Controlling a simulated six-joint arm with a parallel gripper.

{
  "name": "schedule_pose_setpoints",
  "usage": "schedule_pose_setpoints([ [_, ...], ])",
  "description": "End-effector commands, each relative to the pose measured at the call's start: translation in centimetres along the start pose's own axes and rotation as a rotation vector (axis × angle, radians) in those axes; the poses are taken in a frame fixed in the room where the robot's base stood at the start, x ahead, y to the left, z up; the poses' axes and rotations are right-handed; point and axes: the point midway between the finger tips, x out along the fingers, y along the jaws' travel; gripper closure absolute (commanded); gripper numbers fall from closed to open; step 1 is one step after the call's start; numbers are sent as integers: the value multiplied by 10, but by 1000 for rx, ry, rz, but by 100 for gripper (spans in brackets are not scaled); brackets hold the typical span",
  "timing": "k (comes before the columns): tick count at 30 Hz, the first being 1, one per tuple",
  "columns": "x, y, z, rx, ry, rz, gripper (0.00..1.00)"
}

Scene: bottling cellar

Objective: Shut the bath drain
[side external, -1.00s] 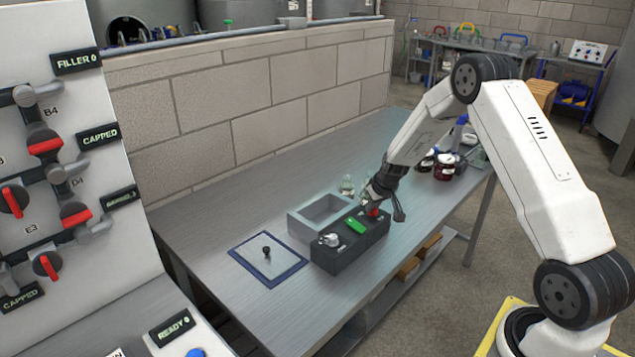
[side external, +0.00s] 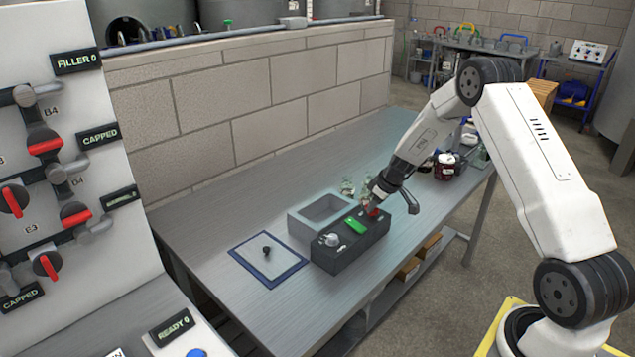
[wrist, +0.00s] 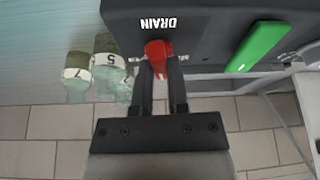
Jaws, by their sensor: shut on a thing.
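The drain handle, a small red knob (wrist: 156,48), sits on the dark control box (side external: 345,252) under the label DRAIN (wrist: 158,22), which reads upside down in the wrist view. My gripper (wrist: 158,70) has its two fingers closed on the red handle. In the side view my gripper (side external: 373,206) is at the far right end of the box, and the handle is partly hidden. The bath, a grey open basin (side external: 300,228), stands directly behind the box. The drain opening itself does not show.
A green bar (wrist: 258,46) and a round pale knob (side external: 331,240) are on the same box. Bottles numbered 7 (wrist: 77,75) and 5 (wrist: 106,62) stand close by. A blue-edged plate (side external: 290,279) lies at left. Dark jars (side external: 446,167) stand farther along the bench.

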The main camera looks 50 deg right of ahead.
Motion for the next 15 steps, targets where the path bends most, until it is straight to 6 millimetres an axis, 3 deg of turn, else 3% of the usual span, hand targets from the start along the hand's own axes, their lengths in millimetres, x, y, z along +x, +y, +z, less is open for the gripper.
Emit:
schedule_pose_setpoints([
  [15,0,2,0,-403,0,-168,100],
])
